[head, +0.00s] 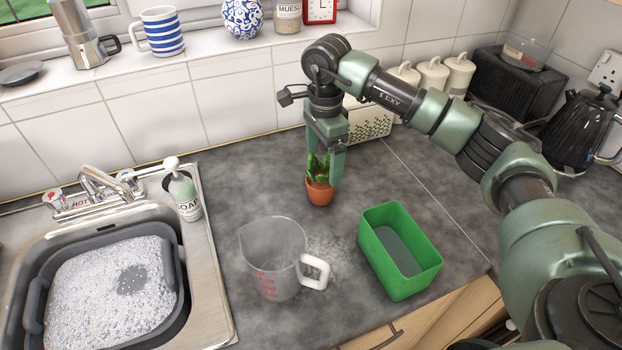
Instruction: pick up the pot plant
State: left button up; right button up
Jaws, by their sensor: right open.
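The pot plant (320,190) is a small terracotta pot with a green plant, standing upright on the grey worktop near the middle of the head view. My right gripper (325,165) points down over it, with its fingers open around the plant's leaves above the pot. I cannot tell whether the fingers touch the plant. The fingers partly hide the leaves. My left gripper is not in view.
A clear measuring jug (272,260) and a green tub (399,250) stand in front of the plant. A soap bottle (184,193) stands by the sink at left, which holds a grey basin (172,262) of suds. A perforated white container (368,124) stands behind.

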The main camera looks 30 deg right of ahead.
aim_at(321, 179)
jog(key=shift+s+f+p, duration=0.15)
jog(key=shift+f+p, duration=0.15)
jog(key=shift+f, duration=0.3)
jog(key=shift+s+f+p, duration=0.15)
jog(key=shift+f+p, duration=0.1)
jog(key=shift+f, duration=0.35)
jog(key=f, duration=0.1)
jog(key=f+p, duration=0.1)
jog(key=f, duration=0.1)
jog(key=f+p, duration=0.1)
jog(key=shift+a+f, duration=0.25)
jog(key=shift+f, duration=0.05)
jog(key=shift+w+f, duration=0.1)
jog(key=shift+f, duration=0.15)
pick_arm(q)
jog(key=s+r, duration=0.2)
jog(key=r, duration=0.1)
pick_arm(e)
jog(key=c, duration=1.8)
